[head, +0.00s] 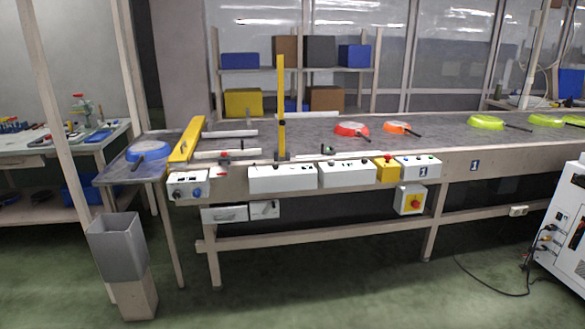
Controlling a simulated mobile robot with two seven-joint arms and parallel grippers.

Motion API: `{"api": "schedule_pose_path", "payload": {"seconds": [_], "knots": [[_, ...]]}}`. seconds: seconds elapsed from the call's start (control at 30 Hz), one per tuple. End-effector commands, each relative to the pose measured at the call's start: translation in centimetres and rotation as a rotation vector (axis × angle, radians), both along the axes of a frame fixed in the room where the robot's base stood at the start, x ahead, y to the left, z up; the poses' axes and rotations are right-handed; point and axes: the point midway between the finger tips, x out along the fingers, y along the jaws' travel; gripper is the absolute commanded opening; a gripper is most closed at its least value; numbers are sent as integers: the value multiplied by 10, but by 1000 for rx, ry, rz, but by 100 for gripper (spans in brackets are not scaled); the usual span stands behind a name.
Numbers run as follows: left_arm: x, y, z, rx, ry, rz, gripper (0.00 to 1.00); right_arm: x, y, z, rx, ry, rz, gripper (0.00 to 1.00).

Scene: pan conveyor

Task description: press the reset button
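Several control boxes line the front edge of the conveyor table (465,157). The left white box (188,178) carries a blue knob or button (197,192) and a dark one beside it. Two long white boxes, the left one (282,178) and the right one (346,175), have small dark controls. A yellow box (388,172) has a red button on top. A white box (418,168) beside it has small green and dark buttons. No label reading reset is legible. Neither gripper is in view.
Pans lie on the table: blue (148,151), red (352,130), orange (398,128) and several yellow-green ones (485,122). A yellow post (281,105) and yellow bar (187,140) stand there. A grey bin (118,247) is front left.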

Motion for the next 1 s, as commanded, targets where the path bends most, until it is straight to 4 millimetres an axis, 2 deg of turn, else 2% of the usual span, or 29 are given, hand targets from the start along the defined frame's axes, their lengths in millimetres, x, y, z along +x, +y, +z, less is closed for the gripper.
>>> {"api": "schedule_pose_path", "payload": {"seconds": [0.03,0.2,1.0], "knots": [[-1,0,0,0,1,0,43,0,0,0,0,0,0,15],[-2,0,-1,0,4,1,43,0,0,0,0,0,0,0],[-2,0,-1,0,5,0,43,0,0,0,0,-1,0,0]]}}
